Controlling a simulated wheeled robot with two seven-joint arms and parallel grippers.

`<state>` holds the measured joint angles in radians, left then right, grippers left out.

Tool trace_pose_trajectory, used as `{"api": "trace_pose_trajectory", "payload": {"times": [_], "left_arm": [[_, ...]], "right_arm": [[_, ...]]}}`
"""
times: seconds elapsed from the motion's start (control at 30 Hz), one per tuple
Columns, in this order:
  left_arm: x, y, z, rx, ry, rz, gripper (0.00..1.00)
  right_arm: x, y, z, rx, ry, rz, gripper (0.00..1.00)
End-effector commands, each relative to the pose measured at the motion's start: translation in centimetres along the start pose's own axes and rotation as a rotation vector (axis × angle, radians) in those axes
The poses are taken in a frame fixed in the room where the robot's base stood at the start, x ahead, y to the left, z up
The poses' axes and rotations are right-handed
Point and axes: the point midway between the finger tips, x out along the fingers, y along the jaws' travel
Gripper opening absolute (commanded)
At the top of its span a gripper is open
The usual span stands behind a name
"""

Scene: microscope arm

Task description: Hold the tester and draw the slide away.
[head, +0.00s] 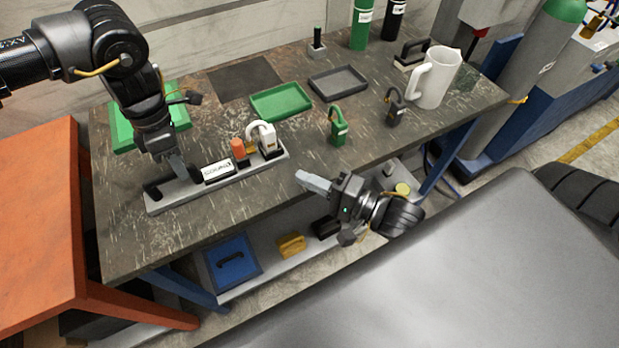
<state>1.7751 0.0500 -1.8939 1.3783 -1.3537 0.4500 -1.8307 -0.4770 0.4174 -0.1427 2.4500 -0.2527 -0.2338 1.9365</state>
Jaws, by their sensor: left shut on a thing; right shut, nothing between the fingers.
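A long light-grey base (172,201) lies at the front left of the table. It carries a white block with dark lettering (217,171), an orange-topped piece (238,148) and a white padlock-shaped piece (266,139). I cannot tell for sure which of these is the tester and which the slide. A black handle (153,190) stands at the base's left end. My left gripper (180,172) reaches down from above and is shut on this black handle; its fingers partly hide it. My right gripper (304,178) is shut and empty near the table's front edge, right of the base.
A green padlock (338,127) and a dark padlock (395,107) stand right of the base. A lower shelf holds a blue box (232,260).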

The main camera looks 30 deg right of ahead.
Motion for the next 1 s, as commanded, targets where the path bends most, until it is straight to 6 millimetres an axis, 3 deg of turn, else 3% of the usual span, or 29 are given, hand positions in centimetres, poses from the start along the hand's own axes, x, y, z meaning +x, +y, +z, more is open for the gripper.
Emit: {"api": "trace_pose_trajectory", "payload": {"times": [0.33, 0.37, 0.53, 0.83, 1.0], "left_arm": [[-0.1, 0.0, 0.0, -0.001, -0.002, 0.002, 0.0], [-0.1, 0.0, 0.0, -0.001, -0.002, 0.002, 0.24], [-0.1, 0.0, 0.0, -0.001, -0.001, 0.001, 0.46], [-0.2, 0.0, 0.0, -0.001, -0.001, 0.001, 0.47], [-2.1, 0.1, 0.0, -0.002, -0.001, 0.005, 0.47]], "right_arm": [[0.0, 0.0, 0.0, 0.0, 0.001, 0.0, 0.0], [0.0, 0.0, 0.0, 0.0, 0.001, 0.0, 0.0], [0.0, 0.0, 0.0, 0.0, 0.001, 0.0, 0.0], [0.0, 0.0, 0.0, 0.0, 0.001, 0.0, 0.0], [0.0, 0.0, 0.0, 0.0, 0.001, 0.0, 0.0]]}}
